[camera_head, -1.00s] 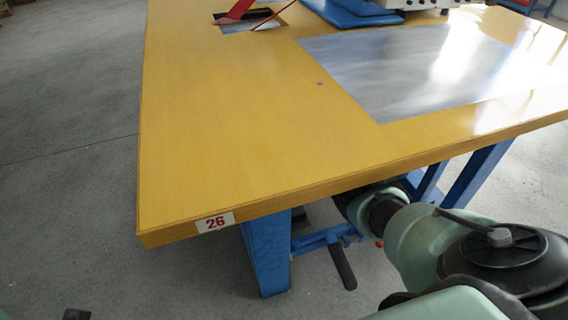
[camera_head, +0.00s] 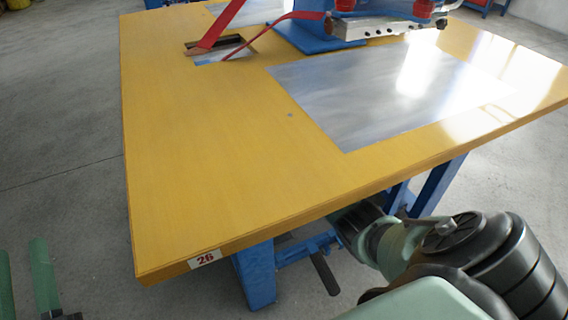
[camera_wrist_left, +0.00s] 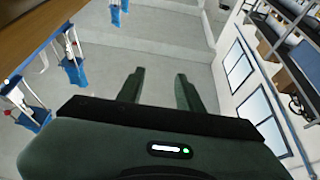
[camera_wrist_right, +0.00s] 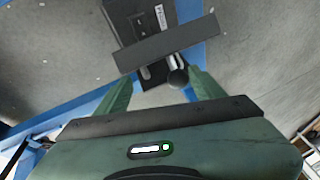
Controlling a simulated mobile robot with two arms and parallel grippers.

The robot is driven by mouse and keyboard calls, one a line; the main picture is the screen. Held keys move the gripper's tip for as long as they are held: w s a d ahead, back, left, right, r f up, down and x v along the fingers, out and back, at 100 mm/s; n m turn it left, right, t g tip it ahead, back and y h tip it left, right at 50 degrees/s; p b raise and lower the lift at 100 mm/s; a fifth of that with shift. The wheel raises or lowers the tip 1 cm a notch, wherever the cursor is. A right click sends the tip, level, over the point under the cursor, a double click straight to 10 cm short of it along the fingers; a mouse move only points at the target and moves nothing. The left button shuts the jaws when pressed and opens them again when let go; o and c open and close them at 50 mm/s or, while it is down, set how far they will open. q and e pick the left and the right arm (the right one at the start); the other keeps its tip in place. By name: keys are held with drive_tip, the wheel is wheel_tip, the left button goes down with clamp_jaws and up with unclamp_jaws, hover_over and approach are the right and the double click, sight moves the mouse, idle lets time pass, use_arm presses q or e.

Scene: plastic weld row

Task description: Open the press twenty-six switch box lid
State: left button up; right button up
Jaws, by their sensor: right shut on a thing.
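The black switch box (camera_wrist_right: 138,22) shows in the right wrist view, on a blue frame part. Its lid (camera_wrist_right: 166,44) is a flat dark plate seen nearly edge-on, standing out from the box face. In the head view my right arm reaches under the table, and that gripper and the box are hidden. My left gripper (camera_head: 22,246) is open and empty at the lower left, also seen in the left wrist view (camera_wrist_left: 160,72).
The yellow table (camera_head: 190,150) bears the number tag 26 (camera_head: 205,259) on its front corner. A blue leg (camera_head: 255,275) and a pedal lever (camera_head: 325,274) stand below it, close to my right arm. Open grey floor (camera_head: 60,150) lies to the left.

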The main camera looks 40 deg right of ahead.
drive_tip(key=shift+o, duration=0.2)
drive_tip(key=s+d, duration=0.1)
drive_tip(key=s+p, duration=0.1)
drive_tip(key=s, duration=0.1)
drive_tip(key=s+d+p, duration=0.1)
drive_tip(key=shift+s+d, duration=0.5)
drive_tip(key=shift+s, duration=0.15)
drive_tip(key=shift+c, duration=0.2)
use_arm(q)
wheel_tip(320, 180, down, 10)
drive_tip(key=g+y, duration=0.2)
drive_tip(key=g, duration=0.4)
drive_tip(key=shift+w+a+f, duration=0.25)
drive_tip(key=shift+w+a, duration=0.2)
use_arm(e)
drive_tip(key=shift+w+a, duration=0.1)
drive_tip(key=shift+a, duration=0.15)
